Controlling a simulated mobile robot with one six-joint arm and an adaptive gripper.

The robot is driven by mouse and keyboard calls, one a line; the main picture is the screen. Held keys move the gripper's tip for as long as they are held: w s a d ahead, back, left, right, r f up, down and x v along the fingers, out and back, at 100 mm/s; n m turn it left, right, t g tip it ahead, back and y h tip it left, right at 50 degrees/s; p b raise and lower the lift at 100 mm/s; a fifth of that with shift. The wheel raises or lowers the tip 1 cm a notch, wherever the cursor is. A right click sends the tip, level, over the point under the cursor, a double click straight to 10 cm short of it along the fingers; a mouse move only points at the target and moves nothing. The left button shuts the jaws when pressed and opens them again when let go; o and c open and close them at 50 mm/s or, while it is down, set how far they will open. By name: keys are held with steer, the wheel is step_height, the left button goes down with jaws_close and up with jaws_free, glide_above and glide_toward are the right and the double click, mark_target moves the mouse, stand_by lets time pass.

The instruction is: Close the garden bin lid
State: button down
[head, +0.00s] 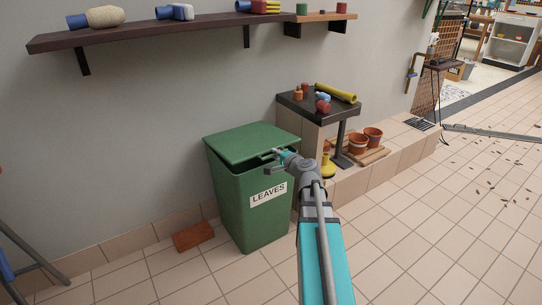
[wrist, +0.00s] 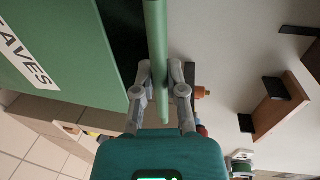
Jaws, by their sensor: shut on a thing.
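The green garden bin (head: 238,205) with a white LEAVES label stands against the wall in the head view. Its green lid (head: 245,142) is slightly raised at the front. In the wrist view the lid (wrist: 156,30) shows edge-on, with a dark gap between it and the bin body (wrist: 75,40). My gripper (head: 276,156) is at the lid's front right edge. In the wrist view my gripper (wrist: 159,72) has one finger on each side of the lid's edge and is shut on it. The bin's inside is too dark to make out.
A small dark table (head: 318,104) with bottles and a yellow roll stands right of the bin. Terracotta pots (head: 358,143) sit on the tiled ledge. A brick (head: 194,236) lies left of the bin. A wall shelf (head: 150,30) hangs above.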

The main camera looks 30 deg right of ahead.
steer(key=f+b, duration=0.4)
steer(key=f, duration=0.1)
steer(key=shift+s+a+f, duration=0.25)
steer(key=shift+s, duration=0.05)
steer(key=shift+s+f+b, duration=0.1)
steer(key=shift+b, duration=0.3)
steer(key=shift+s, duration=0.1)
steer(key=c, duration=0.7)
jaws_free()
steer(key=shift+f, duration=0.15)
steer(key=shift+d, duration=0.1)
steer(key=shift+w, duration=0.2)
